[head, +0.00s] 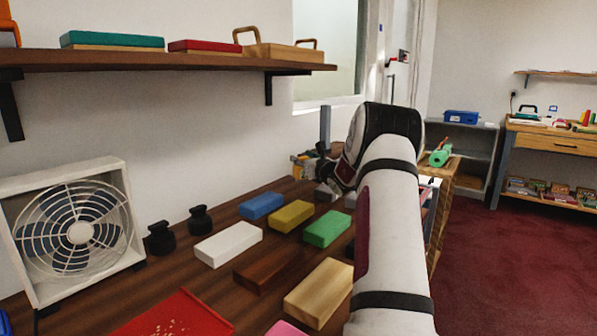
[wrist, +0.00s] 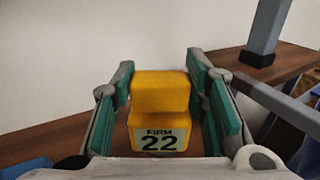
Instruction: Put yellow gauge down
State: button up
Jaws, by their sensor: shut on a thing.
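The yellow gauge (wrist: 160,95) fills the middle of the wrist view, with a label reading "FIRM 22" facing me. My gripper (wrist: 163,88) is shut on it, with a green-padded finger along each side. In the head view my arm reaches over the wooden counter (head: 180,275), and my gripper (head: 312,165) is at the counter's far end, small and partly hidden by my wrist. I cannot tell whether the gauge touches the counter.
Blue (head: 262,205), yellow (head: 291,216), green (head: 326,229), white (head: 228,243), brown (head: 266,267) and tan (head: 319,293) blocks lie on the counter. A fan (head: 78,232) stands left. A grey post (wrist: 264,30) rises right of my gripper. A shelf (head: 180,62) hangs above.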

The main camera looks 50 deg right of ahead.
aim_at(300, 168)
jog(key=shift+x, duration=1.25)
jog(key=shift+a+f+b, duration=0.2)
jog(key=shift+f+b, duration=0.35)
jog(key=shift+f, duration=1.25)
jog(key=shift+f, duration=0.15)
jog(key=o, duration=1.4)
jog(key=shift+c, duration=0.2)
jog(key=shift+s, duration=0.25)
jog(key=p+v, duration=0.1)
jog(key=v, duration=1)
jog(key=shift+s+a, duration=0.15)
jog(key=shift+s, duration=0.1)
jog(key=shift+w+a, duration=0.1)
